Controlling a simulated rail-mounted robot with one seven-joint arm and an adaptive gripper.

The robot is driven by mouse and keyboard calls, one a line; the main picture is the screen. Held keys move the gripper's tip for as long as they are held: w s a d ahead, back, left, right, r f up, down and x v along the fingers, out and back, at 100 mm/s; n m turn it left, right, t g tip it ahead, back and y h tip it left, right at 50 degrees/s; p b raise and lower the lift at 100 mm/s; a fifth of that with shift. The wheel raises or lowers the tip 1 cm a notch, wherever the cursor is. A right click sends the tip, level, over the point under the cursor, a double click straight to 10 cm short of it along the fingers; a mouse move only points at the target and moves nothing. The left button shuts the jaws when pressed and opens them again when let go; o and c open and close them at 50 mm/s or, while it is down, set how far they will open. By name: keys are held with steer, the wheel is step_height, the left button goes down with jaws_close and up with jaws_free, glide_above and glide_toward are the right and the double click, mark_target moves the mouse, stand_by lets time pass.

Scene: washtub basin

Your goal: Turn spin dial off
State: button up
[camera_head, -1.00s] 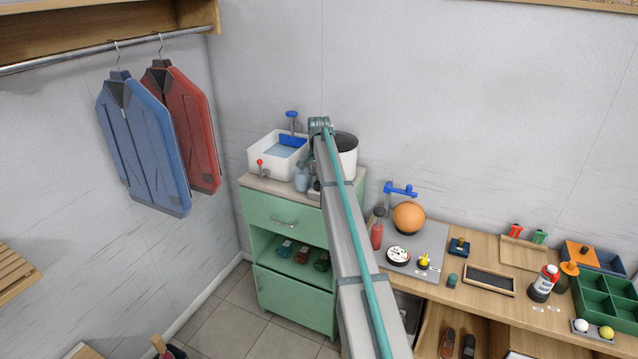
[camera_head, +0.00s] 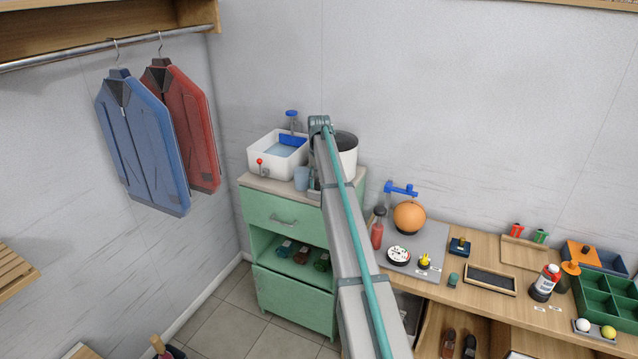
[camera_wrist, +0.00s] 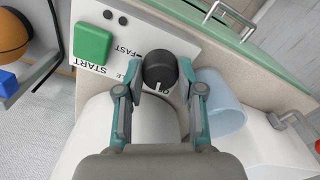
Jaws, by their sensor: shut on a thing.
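The spin dial (camera_wrist: 160,66) is a round black knob with a white pointer mark. It stands on a white panel (camera_wrist: 150,38) printed with FAST and START. In the wrist view its mark points towards the bottom, at lettering that is partly hidden. My gripper (camera_wrist: 161,78) has one finger on each side of the dial and is shut on it. In the head view the dial is hidden behind my arm, which reaches to the right side of the green cabinet's top.
A green button (camera_wrist: 93,43) is on the panel beside the dial. A light blue cup (camera_wrist: 220,103) stands close to my right finger. A white basin (camera_head: 272,155) with water and a red-knobbed tap is left of the white tub (camera_head: 347,155). A workbench (camera_head: 497,296) stands to the right.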

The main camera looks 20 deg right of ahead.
steer(key=shift+n, duration=1.7)
steer(key=o, duration=1.2)
steer(key=shift+c, duration=0.2)
steer(key=shift+r, duration=0.1)
step_height(320, 180, up, 12)
